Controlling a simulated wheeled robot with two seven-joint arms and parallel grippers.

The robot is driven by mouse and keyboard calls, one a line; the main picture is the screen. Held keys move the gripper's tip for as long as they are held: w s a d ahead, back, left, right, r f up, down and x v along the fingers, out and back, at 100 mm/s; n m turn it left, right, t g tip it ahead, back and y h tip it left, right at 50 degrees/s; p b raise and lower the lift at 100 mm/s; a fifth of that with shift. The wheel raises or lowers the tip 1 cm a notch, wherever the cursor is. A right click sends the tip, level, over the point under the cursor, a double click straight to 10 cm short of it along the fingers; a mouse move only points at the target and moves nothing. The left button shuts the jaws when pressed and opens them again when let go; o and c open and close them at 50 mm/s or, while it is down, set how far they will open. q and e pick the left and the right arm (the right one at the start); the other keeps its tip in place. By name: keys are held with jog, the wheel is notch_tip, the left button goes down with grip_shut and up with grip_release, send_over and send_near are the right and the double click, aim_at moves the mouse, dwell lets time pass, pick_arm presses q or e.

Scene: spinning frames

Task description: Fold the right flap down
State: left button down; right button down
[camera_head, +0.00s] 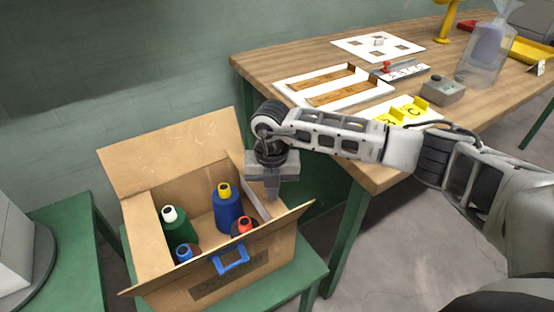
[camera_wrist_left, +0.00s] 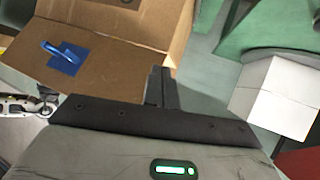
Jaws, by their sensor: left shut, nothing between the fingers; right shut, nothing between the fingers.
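The open cardboard box (camera_head: 175,290) holds several thread cones; its back flap (camera_head: 170,155) stands up. A narrow pale panel (camera_head: 256,200), seemingly the right flap, slants down along the inside of the right side, partly hidden by my right gripper. My right gripper (camera_head: 272,196) is shut and empty, pointing down over the box's right side; whether it touches the panel I cannot tell. My left gripper (camera_wrist_left: 161,84) shows only in the left wrist view, shut and empty beside the edge of the cardboard (camera_wrist_left: 110,75).
A blue handle (camera_head: 231,261) sits on the box front. The box stands on a green stand (camera_head: 311,268). A wooden table (camera_head: 260,65) with boards and trays lies behind right. A white box (camera_wrist_left: 278,97) shows right in the left wrist view.

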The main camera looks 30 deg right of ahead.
jog(key=shift+a+f, duration=0.2)
jog(key=shift+a, duration=0.35)
